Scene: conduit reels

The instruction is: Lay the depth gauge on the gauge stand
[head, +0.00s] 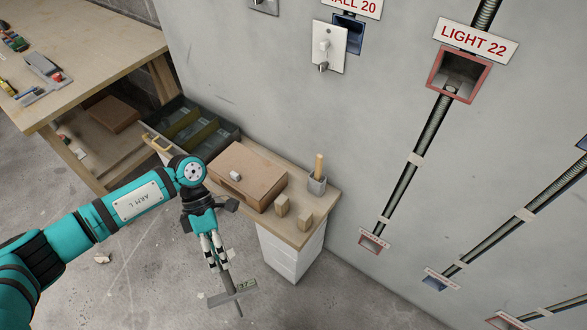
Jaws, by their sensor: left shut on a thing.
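My left gripper (218,265) is shut on the depth gauge (229,294), a thin grey rod with a crossbar and a small greenish display. The gauge hangs tilted below the fingers, over the floor in front of the small wooden-topped bench (323,203). Its upper part is partly hidden by the fingers. Two small wooden blocks, a nearer one (305,220) and another (282,204), stand apart on the bench's right end; they look like the gauge stand, though no label shows this. The gauge is clear of both. My right gripper is out of view.
A brown cardboard box (248,176) with a small white item on it, a grey cup (317,185) holding a wooden handle, and a dark divided tray (196,127) are on the bench. The wall (300,110) rises behind. A larger workbench (80,50) stands at upper left.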

